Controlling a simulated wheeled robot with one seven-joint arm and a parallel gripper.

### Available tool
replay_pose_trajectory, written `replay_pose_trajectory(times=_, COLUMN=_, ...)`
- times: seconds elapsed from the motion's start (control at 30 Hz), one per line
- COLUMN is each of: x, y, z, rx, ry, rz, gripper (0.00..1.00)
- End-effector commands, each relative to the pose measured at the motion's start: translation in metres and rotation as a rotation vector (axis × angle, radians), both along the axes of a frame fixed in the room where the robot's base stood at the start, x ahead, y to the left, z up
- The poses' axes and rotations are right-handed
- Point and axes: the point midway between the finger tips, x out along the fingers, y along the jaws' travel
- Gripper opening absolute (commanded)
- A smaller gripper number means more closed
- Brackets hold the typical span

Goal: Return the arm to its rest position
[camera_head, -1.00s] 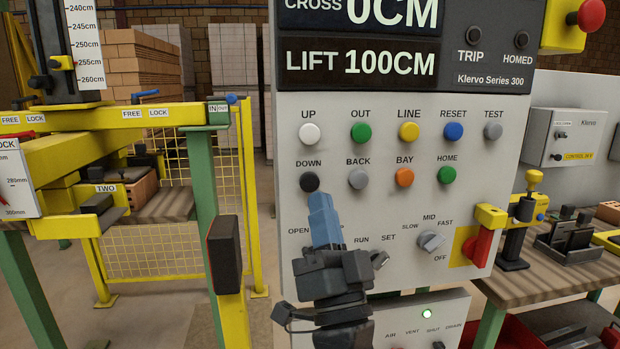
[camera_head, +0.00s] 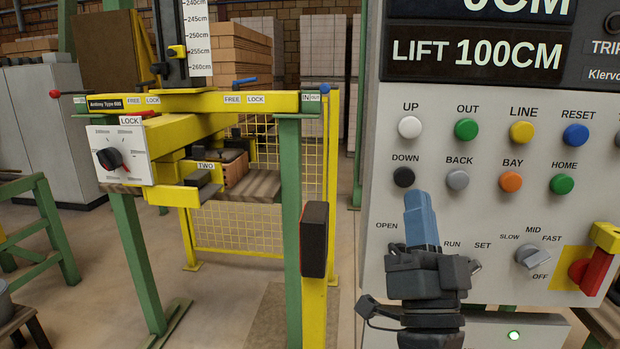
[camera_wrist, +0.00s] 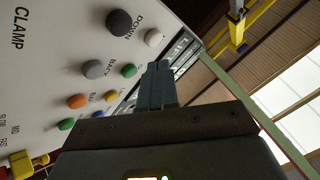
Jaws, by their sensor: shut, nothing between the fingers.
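My gripper (camera_head: 421,222) is in front of the lower left part of the control panel (camera_head: 385,285), with its blue fingers together and pointing up, just below the black DOWN button (camera_head: 403,177). Nothing is held. In the wrist view the shut fingers (camera_wrist: 157,85) stand out in front of the panel, with the DOWN button (camera_wrist: 119,23) to their upper left. The dark gripper body fills the lower part of that view. I cannot tell how far the fingertips are from the panel. The gripper hides part of the labels between OPEN and RUN.
The red-handled switch (camera_head: 590,268) juts from the panel's right. A yellow post with a dark box (camera_head: 314,238) stands left of the panel. Further left is the yellow and green gantry (camera_head: 285,103) with a dial box (camera_head: 122,155). Open floor shows between them.

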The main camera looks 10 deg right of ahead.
Motion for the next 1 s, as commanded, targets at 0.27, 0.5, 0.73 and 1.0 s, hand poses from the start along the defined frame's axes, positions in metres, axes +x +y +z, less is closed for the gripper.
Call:
replay_pose_trajectory(times=0.27, x=-0.046, y=-0.004, z=-0.065, rx=-0.094, ry=0.154, rz=-0.019, gripper=0.00)
replay_pose_trajectory(times=0.5, x=-0.118, y=-0.008, z=-0.134, rx=-0.216, ry=0.362, rz=-0.033, gripper=0.00)
replay_pose_trajectory(times=0.73, x=-0.193, y=-0.010, z=-0.181, rx=-0.320, ry=0.565, rz=-0.035, gripper=0.00)
replay_pose_trajectory(times=1.0, x=-0.285, y=-0.009, z=-0.213, rx=-0.428, ry=0.809, rz=-0.022, gripper=0.00)
